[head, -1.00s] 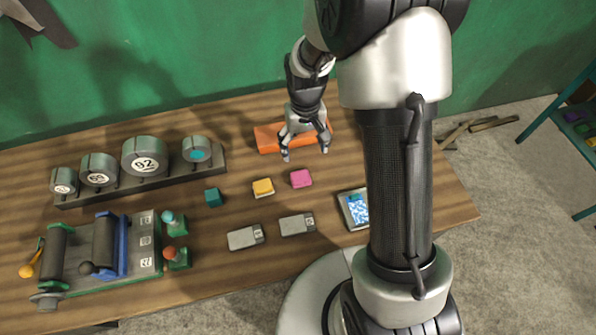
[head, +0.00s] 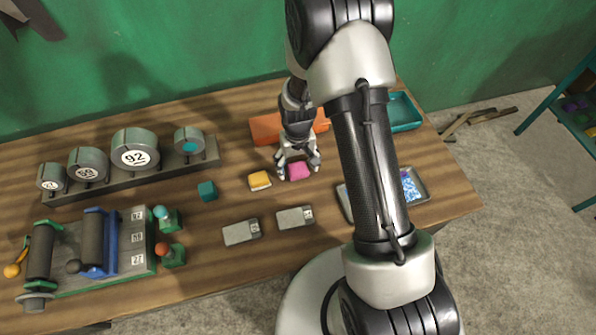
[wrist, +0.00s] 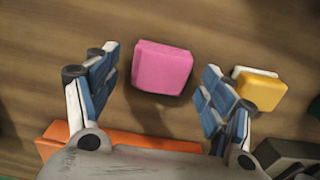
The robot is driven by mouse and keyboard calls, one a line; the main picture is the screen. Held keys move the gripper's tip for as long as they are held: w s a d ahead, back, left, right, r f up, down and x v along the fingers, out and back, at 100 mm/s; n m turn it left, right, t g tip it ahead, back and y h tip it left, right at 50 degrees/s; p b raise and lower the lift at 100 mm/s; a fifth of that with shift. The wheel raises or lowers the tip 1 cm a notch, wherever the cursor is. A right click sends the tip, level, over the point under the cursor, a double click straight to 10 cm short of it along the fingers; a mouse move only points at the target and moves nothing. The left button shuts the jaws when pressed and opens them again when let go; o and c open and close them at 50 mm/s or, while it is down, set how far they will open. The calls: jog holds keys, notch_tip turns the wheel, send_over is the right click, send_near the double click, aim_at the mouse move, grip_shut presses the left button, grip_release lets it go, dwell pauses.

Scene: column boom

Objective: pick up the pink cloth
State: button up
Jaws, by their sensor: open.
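The pink cloth (head: 299,171) is a small folded block on the wooden table, right of the yellow block. In the wrist view the pink cloth (wrist: 162,67) lies between and a little beyond the two fingers. My gripper (head: 297,171) is at the cloth in the head view, its fingers pointing down on either side. In the wrist view my gripper (wrist: 158,88) is open and empty, with a gap between each finger and the cloth. I cannot tell the exact height of the fingertips above the table.
A yellow block (head: 259,180) on a white piece sits close left of the cloth. An orange tray (head: 264,129) is behind my gripper, and a teal tray (head: 404,112) is at right. Two grey boxes (head: 240,232) (head: 294,217) lie in front. A teal cube (head: 207,191) is farther left.

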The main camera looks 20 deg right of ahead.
aim_at(298, 167)
jog(key=shift+f, duration=0.45)
jog(key=shift+c, duration=0.5)
jog(key=c, duration=1.1)
jog(key=shift+r, duration=0.15)
notch_tip(298, 167, up, 20)
jog(key=p, duration=0.4)
